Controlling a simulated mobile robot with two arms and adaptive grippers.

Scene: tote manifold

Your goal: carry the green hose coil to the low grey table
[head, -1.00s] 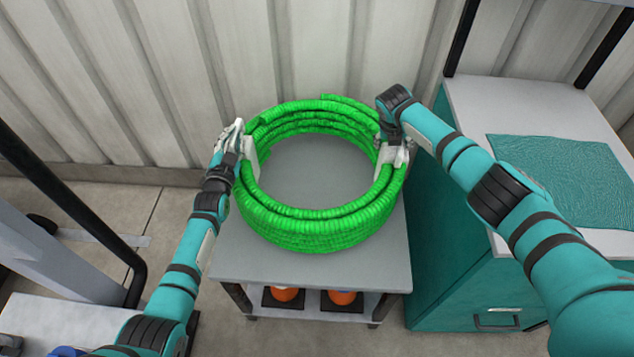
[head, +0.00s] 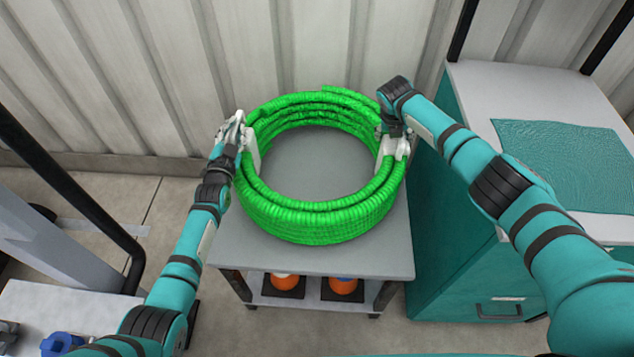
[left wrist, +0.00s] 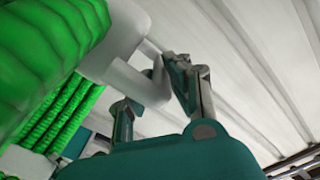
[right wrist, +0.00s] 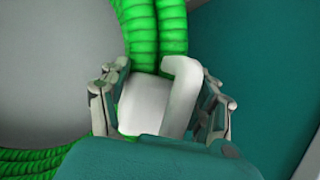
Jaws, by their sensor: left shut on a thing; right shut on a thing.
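The green hose coil (head: 318,225) is at the middle of the head view, over the grey table (head: 300,170), whose top shows through the ring. I cannot tell whether the coil touches the tabletop. White handles sit on its left and right sides. My left gripper (head: 240,135) is shut on the left white handle (left wrist: 125,65), and hose fills the left of the left wrist view. My right gripper (head: 395,142) is shut on the right white handle (right wrist: 150,105), which lies between both fingers in the right wrist view.
A teal cabinet (head: 450,250) with a teal mat (head: 565,160) on its pale top stands close at the right. Orange items (head: 343,285) sit on the table's lower shelf. A corrugated wall (head: 300,50) is behind. A dark-railed cart (head: 50,240) is at the left.

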